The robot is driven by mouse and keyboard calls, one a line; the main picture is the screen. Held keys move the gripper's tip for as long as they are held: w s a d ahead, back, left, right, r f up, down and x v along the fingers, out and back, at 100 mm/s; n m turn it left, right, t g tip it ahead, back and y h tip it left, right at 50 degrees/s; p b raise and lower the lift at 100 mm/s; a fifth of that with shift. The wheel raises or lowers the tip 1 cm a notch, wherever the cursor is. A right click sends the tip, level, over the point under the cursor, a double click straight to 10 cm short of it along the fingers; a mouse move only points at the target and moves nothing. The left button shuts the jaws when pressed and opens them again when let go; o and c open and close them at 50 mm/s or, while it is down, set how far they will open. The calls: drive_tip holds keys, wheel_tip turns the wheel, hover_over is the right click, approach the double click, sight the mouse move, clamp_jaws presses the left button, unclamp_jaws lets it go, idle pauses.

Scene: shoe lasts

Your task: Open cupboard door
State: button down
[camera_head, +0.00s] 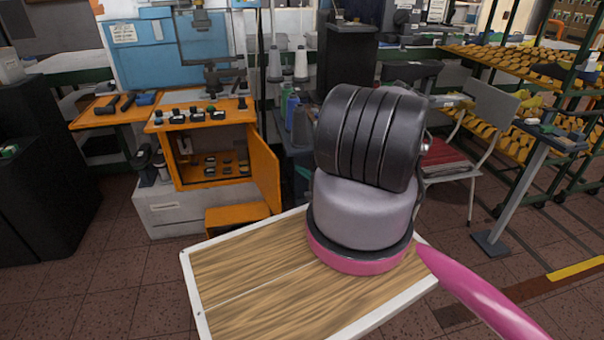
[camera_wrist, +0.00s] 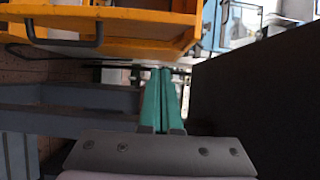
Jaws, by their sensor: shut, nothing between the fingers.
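The orange cupboard (camera_head: 215,137) stands left of centre in the head view. Its door (camera_head: 264,168) is swung outward on the right side, and the inside shows several small dark items on shelves. In the wrist view, an orange panel (camera_wrist: 150,47) crosses the upper left with a dark curved handle (camera_wrist: 88,38) on it; I cannot tell which part of the cupboard this is. My gripper (camera_wrist: 160,70) has green fingers, pressed together and empty, appearing just below the panel's lower edge in the picture. Whether they touch it is unclear. The fingers are not visible in the head view.
A large dark surface (camera_wrist: 260,95) fills the right of the wrist view. A grey chair (camera_head: 485,115) stands right in the head view, near orange racks (camera_head: 490,65). A black cabinet (camera_head: 45,165) is at left. Tiled floor (camera_head: 110,260) is open at lower left.

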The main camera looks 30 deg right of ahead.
drive_tip(key=w+a, duration=0.5)
idle(0.5)
